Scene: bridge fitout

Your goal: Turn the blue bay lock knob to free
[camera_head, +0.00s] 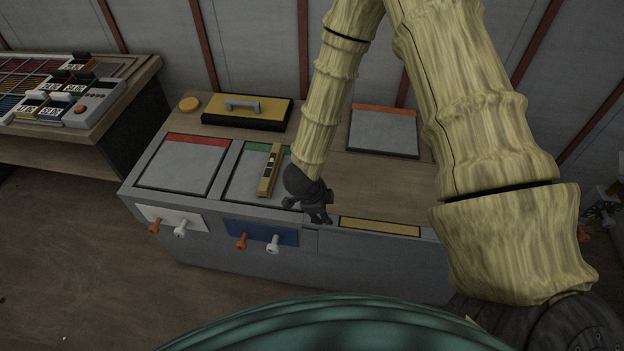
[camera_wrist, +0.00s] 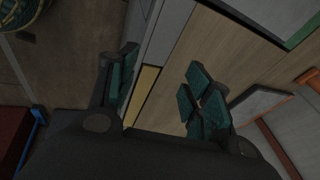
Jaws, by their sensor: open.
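The blue bay panel (camera_head: 290,236) is on the front face of the grey bench. Two knobs stick out of it, an orange one (camera_head: 241,241) at left and a white one (camera_head: 274,244) at right. Which of them is the lock knob I cannot tell, and no marking is legible. My gripper (camera_head: 307,212) is open and empty, above and to the right of the white knob, near the bench's front edge. In the wrist view its spread fingers (camera_wrist: 163,88) are over the bench top beside a yellow strip (camera_wrist: 141,93). Neither knob shows there.
A white panel (camera_head: 153,212) with similar orange and white knobs is to the left. A green-edged bay (camera_head: 238,187) holds a yellow level-like bar (camera_head: 269,172). Floor in front is clear.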

